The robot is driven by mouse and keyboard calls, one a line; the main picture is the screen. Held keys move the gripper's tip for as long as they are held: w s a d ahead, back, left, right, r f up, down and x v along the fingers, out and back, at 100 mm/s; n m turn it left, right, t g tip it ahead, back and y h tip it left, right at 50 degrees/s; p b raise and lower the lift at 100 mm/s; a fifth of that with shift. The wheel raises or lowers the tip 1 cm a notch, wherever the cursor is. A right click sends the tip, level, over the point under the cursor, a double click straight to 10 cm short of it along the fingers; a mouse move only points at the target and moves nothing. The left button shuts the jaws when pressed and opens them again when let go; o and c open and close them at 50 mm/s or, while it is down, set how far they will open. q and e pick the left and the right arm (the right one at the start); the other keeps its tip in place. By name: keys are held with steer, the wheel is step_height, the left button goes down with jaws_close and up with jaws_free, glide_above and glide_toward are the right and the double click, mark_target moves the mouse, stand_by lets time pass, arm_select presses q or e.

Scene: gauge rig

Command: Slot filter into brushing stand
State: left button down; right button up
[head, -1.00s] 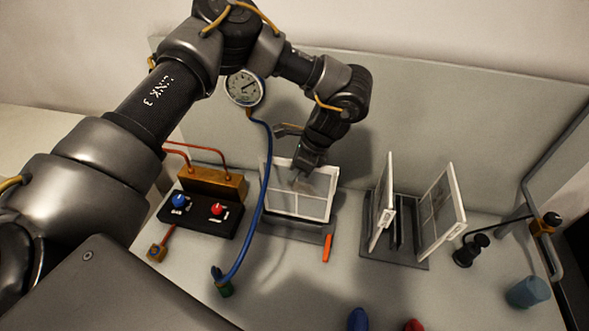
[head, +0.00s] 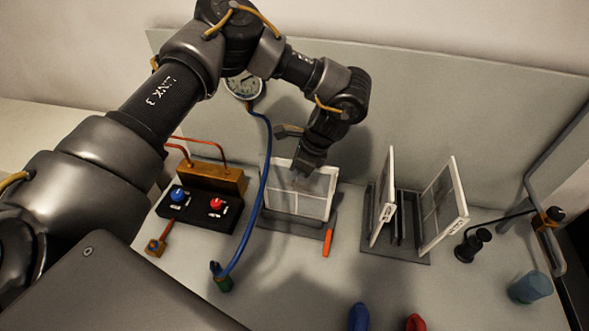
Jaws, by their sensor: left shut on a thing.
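A white-framed filter (head: 313,205) with a grey mesh stands nearly upright at the middle of the bench. My left gripper (head: 303,175) is shut on its top edge, from above and behind. The filter's lower edge is at a grey stand (head: 285,225) with an orange tab (head: 328,242) on its right side; I take this for the brushing stand. I cannot tell whether the lower edge is fully seated in it. My right gripper is not in view.
A grey rack (head: 395,251) to the right holds two more white-framed filters (head: 384,200) (head: 443,205). A valve block (head: 200,210) and a blue hose (head: 257,205) are close on the left. A black knobbed piece (head: 472,245) and blue cup (head: 530,287) stand at right.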

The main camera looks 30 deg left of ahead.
arm_select(q)
steer(key=shift+f, duration=0.3)
steer(key=c, duration=2)
jaws_free()
steer(key=o, duration=0.5)
steer(key=b+v, duration=0.3)
steer(key=v, duration=0.6)
steer(key=shift+d+r, duration=0.2)
steer(key=shift+r, duration=0.05)
steer(key=shift+w+d+r, duration=0.1)
steer(key=shift+d+r, duration=0.1)
steer(key=shift+r, duration=0.35)
